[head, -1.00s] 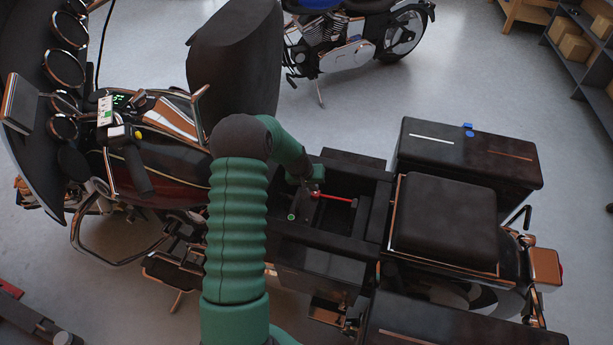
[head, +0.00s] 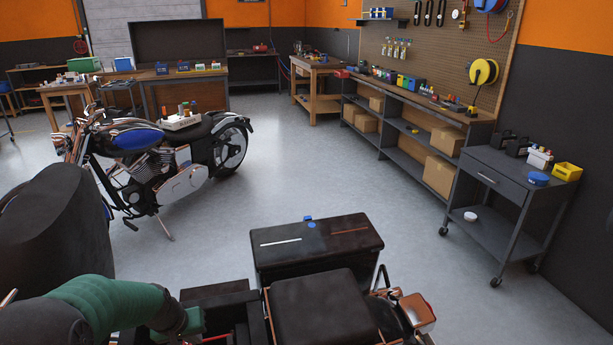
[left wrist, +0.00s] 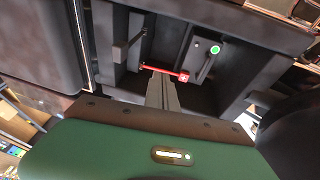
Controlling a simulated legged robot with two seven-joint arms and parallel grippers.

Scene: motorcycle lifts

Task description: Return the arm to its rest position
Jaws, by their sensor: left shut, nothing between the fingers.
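My left arm (head: 105,305) comes in from the lower left in the head view, reaching over the motorcycle. My left gripper (left wrist: 161,78) shows in the left wrist view, its narrow grey fingers shut together and empty. It points into the motorcycle's open dark compartment (left wrist: 138,62). A lever with a green round tip (left wrist: 215,50) is to the right. In the head view the fingertips are hard to make out. My right gripper is not in view.
The motorcycle's black seat (head: 318,310) and top case (head: 315,245) are right of my arm. A dark backrest or screen (head: 55,230) stands at the left. Another motorcycle (head: 165,160) stands beyond. A grey cart (head: 510,195) is at the right. The floor between is clear.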

